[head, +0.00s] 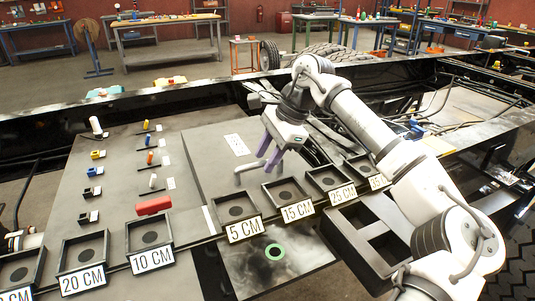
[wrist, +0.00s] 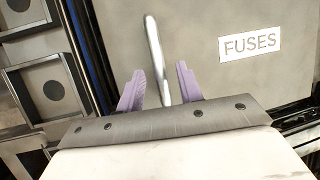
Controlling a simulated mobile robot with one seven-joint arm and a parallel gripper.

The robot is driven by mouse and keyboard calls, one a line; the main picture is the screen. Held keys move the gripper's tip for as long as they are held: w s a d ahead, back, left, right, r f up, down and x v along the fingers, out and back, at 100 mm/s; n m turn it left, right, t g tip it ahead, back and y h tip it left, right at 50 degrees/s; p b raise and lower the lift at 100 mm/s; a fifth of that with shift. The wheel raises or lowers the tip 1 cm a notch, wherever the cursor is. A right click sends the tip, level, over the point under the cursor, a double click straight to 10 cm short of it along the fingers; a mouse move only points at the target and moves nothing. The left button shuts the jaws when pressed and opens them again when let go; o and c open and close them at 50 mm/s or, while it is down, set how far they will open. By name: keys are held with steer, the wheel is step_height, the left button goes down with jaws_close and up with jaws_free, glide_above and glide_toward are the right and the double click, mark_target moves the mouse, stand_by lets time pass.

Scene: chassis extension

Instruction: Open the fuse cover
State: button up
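The fuse cover (head: 205,155) is a flat grey panel lying closed on the chassis worktop. It carries a white label (head: 237,145), which reads "FUSES" in the wrist view (wrist: 250,43). A pale metal bar handle (head: 250,167) stands on the cover; it also shows in the wrist view (wrist: 153,45). My gripper (head: 267,155) has purple fingers and is over the cover at the handle. In the wrist view my gripper (wrist: 160,72) is open, with the handle running between the fingers and visible gaps on both sides. The handle's near end is hidden by the gripper body.
Black square trays (head: 236,207) with size labels line the front edge. A red block (head: 153,205) and several small coloured parts lie on the left panel. A black divided box (head: 370,240) stands at front right. Cables and chassis rails lie behind my arm.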

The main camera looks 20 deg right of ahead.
steer(key=shift+c, duration=0.2)
jaws_close()
stand_by(0.3)
